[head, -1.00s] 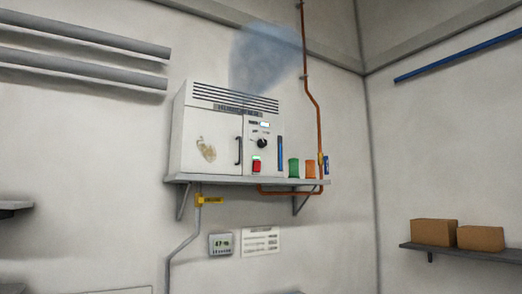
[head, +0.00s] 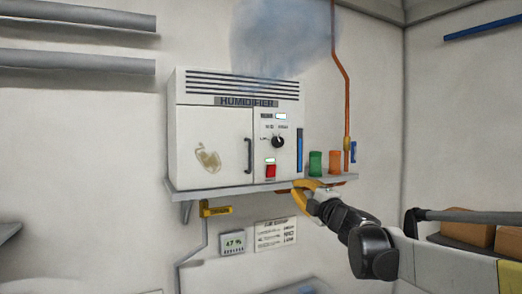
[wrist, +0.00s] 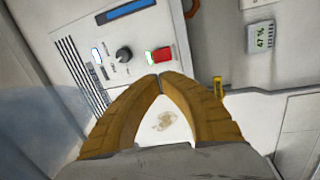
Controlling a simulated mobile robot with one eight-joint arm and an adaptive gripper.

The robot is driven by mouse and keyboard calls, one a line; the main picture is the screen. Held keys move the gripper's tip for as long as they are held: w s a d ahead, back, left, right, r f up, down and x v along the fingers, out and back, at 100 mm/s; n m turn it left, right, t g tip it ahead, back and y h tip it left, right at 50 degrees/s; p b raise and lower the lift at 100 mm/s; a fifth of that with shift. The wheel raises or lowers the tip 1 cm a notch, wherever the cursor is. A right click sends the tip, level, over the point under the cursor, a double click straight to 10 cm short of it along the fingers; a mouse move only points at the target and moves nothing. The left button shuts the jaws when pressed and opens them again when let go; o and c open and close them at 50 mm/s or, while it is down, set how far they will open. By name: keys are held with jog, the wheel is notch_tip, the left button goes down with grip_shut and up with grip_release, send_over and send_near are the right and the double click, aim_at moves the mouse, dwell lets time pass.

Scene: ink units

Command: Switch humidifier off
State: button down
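The white humidifier (head: 215,130) stands on a wall shelf, with a cloud of bluish mist above it. Its front panel has a red switch (head: 270,171) with a small lit green indicator above it, and a black knob (head: 278,142). My gripper (head: 298,187) has yellow fingers and is at the shelf's front edge, below and right of the switch in the head view. In the wrist view the fingertips (wrist: 160,79) meet with nothing between them. The red switch (wrist: 159,55) shows just beyond the tips, apparently apart from them.
The shelf (head: 215,192) also holds a green container (head: 315,163) and an orange one (head: 335,162). An orange pipe (head: 345,95) runs down the wall at right. A yellow valve handle (head: 215,210) and a 47 % display (head: 232,243) are below the shelf.

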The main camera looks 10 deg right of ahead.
aim_at(270, 167)
jog(key=shift+w+a+r+n+y+p, duration=0.2)
jog(key=shift+w+r+n+y+p, duration=0.3)
jog(key=shift+w+r+n+y, duration=0.35)
jog(key=shift+f, duration=0.1)
jog(key=p+x, duration=0.1)
jog(key=x, duration=0.3)
jog(key=p+x, duration=0.1)
jog(key=x, duration=0.4)
jog(key=p+x, duration=0.1)
jog(key=x, duration=0.4)
jog(key=shift+w+f+p, duration=0.15)
jog(key=shift+f+p, duration=0.15)
